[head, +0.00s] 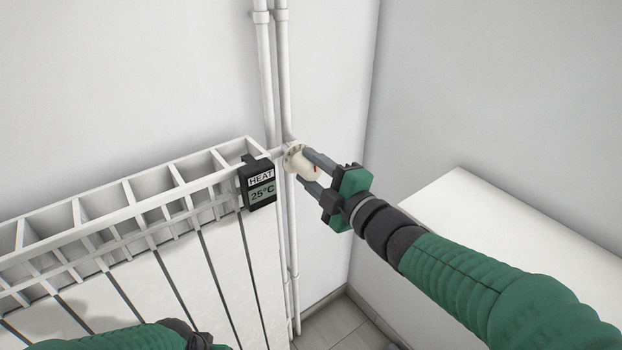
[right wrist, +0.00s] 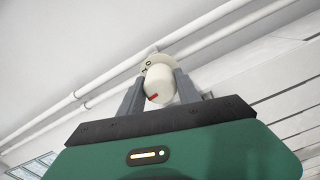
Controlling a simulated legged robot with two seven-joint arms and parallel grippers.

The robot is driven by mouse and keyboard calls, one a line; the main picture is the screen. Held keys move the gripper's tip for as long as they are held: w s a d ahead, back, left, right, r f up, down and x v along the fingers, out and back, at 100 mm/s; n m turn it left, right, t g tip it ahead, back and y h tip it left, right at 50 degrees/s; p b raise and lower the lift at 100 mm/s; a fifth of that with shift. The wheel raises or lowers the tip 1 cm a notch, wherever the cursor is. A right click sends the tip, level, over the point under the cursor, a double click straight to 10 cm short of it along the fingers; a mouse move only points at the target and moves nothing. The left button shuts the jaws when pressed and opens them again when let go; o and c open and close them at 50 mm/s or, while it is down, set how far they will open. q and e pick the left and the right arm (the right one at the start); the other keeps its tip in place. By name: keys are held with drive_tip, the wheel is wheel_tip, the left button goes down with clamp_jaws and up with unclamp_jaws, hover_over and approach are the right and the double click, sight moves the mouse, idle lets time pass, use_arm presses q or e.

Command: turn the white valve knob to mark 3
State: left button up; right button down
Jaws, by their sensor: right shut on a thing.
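The white valve knob (head: 303,164) sits at the right end of the radiator, beside the vertical pipes. My right gripper (head: 313,172) is shut on the knob, with one finger on each side of it. In the right wrist view the knob (right wrist: 159,84) is between the two grey fingers and has a red mark on its side.
A white radiator (head: 190,265) fills the left side. A black heat display (head: 260,185) reading 25°C hangs at its right end, close to the knob. White pipes (head: 284,80) run up the wall. A white surface (head: 500,225) stands at the right.

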drive_tip(key=shift+a+f+n+b, duration=0.1)
drive_tip(key=shift+f+n+b, duration=0.25)
drive_tip(key=shift+n, duration=0.35)
drive_tip(key=shift+s, duration=0.1)
drive_tip(key=c, duration=1.2)
unclamp_jaws()
drive_tip(key=o, duration=0.3)
drive_tip(key=shift+r, duration=0.2)
drive_tip(key=shift+o, duration=0.2)
drive_tip(key=shift+s+d, duration=0.15)
drive_tip(key=shift+d, duration=0.05)
drive_tip(key=p+v, duration=0.2)
drive_tip(key=v, duration=1.4)
drive_tip(key=shift+p, duration=0.4)
